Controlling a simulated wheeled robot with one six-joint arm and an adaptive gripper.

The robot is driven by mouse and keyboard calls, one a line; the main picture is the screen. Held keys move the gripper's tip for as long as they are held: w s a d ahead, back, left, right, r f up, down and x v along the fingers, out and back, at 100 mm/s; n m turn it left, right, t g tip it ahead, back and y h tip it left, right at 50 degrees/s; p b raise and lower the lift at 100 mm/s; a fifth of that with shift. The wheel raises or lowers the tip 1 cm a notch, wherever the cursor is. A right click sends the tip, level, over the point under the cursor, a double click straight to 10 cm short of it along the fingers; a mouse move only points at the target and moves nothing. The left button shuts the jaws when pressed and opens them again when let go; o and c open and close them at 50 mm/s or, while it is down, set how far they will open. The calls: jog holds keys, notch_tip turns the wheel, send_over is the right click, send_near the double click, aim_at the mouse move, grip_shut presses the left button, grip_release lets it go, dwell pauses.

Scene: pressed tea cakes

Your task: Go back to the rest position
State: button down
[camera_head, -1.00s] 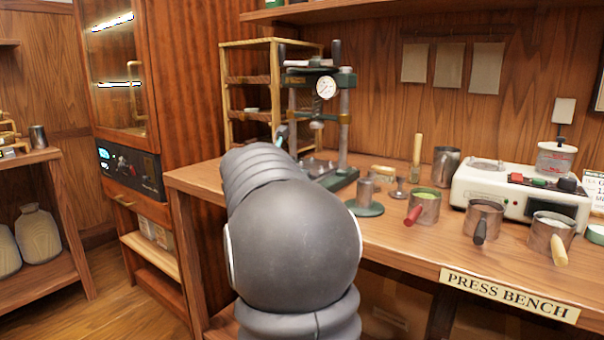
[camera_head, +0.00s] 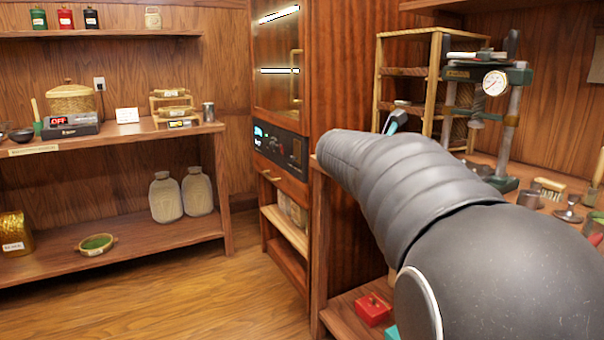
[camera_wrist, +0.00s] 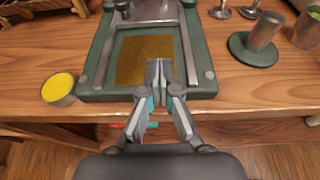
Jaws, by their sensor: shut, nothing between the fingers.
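My gripper (camera_wrist: 160,88) is shut and empty in the wrist view. Its fingertips are together over the front part of the green press base (camera_wrist: 201,88), in front of a flat brass-coloured plate (camera_wrist: 135,58). I cannot tell whether they touch it. In the head view my arm fills the lower right, and only a small teal part of the gripper (camera_head: 396,121) shows above it. The press with its round dial (camera_head: 495,83) stands at the right behind my arm.
A round tin with yellow content (camera_wrist: 59,88) stands left of the press base. A metal cylinder on a green disc (camera_wrist: 262,38) is at the right. A wooden cabinet (camera_head: 283,180) stands left of the bench, with shelves (camera_head: 120,134) further left. Floor (camera_head: 230,290) between them is clear.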

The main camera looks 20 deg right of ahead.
jog(key=s+a+f+m+t+y, duration=0.1)
jog(key=s+a+f+m+y, duration=0.3)
jog(key=a, duration=0.6)
jog(key=s+a+f+m+t+y, duration=0.1)
jog(key=s+a+f+m+y, duration=0.4)
jog(key=s+a+f+m, duration=0.4)
jog(key=s+a+f+m+t+y, duration=0.1)
jog(key=s+a+f+m+y, duration=0.4)
jog(key=s+a+f, duration=0.3)
jog(key=a+m, duration=0.1)
jog(key=a, duration=0.3)
jog(key=shift+f+m, duration=0.4)
